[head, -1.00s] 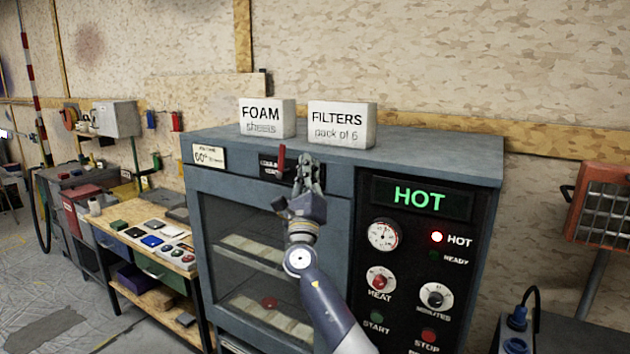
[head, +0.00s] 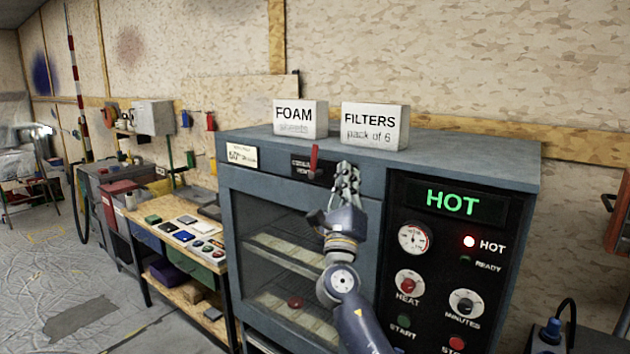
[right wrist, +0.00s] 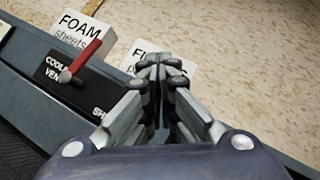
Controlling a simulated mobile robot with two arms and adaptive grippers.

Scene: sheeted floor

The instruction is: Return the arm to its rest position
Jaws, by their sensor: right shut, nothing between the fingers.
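My right gripper (head: 346,172) is raised in front of the upper part of a grey-blue oven (head: 460,160), just right of a red lever (head: 314,161). Its fingers are together and empty. In the right wrist view the closed fingertips (right wrist: 160,66) point toward the white boxes, and the red lever (right wrist: 84,58) stands to their left, apart from them, on a black plate partly reading "COOL… VEN…". My left gripper is not in view.
A foam box (head: 300,118) and a filters box (head: 374,130) stand on the oven top. The control panel shows a lit HOT display (head: 453,202). A workbench (head: 160,232) with small items stands left of the oven. Open sheeted floor (head: 50,265) lies at far left.

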